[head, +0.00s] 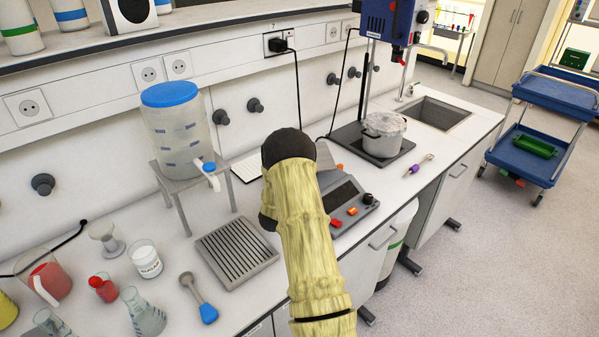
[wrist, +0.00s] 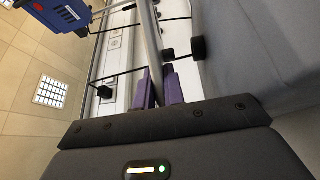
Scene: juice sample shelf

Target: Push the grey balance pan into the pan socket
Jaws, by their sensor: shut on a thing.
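In the wrist view my gripper (wrist: 160,80) has its purple fingers close together. They are shut on a long, thin grey piece (wrist: 150,35) that runs up from between them. It looks like the grey balance pan seen edge-on, though its full shape is not clear. In the head view the balance (head: 346,203), grey with a dark display and red and orange buttons, stands on the bench. My arm covers its left part, and the pan socket is hidden. My gripper is also hidden behind my arm there.
A slotted drain tray (head: 236,250) lies left of my arm, near a blue-tipped tool (head: 207,309). A clear dispenser (head: 178,130) stands behind on a metal stand. A steel pot (head: 383,135) and a purple-handled tool (head: 417,164) are to the right. Flasks crowd the lower left.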

